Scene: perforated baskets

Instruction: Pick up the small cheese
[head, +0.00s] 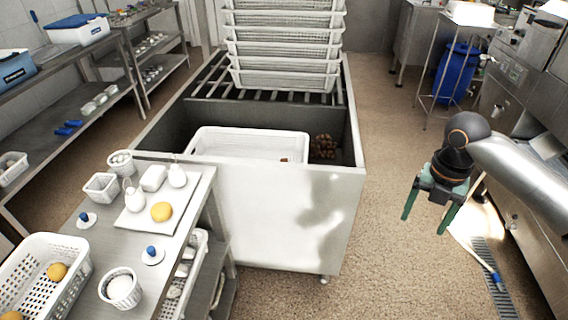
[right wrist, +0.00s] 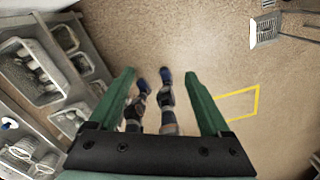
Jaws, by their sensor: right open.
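A round yellow cheese (head: 161,211) lies on a white board (head: 133,222) on the metal table at the left of the head view. A pale block (head: 153,177) lies behind it on the board; I cannot tell whether it is also cheese. A yellow-orange round piece (head: 57,271) sits in the white perforated basket (head: 78,246), with another partly cut off (head: 12,315). My right gripper (head: 427,222) is open and empty over the floor, far to the right of the table. It also shows open in the right wrist view (right wrist: 159,73). My left gripper is not seen.
A large metal bin (head: 290,215) with stacked crates (head: 285,48) stands between table and right gripper. Metal equipment (head: 540,190) is at the right. The floor (head: 385,250) between is clear.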

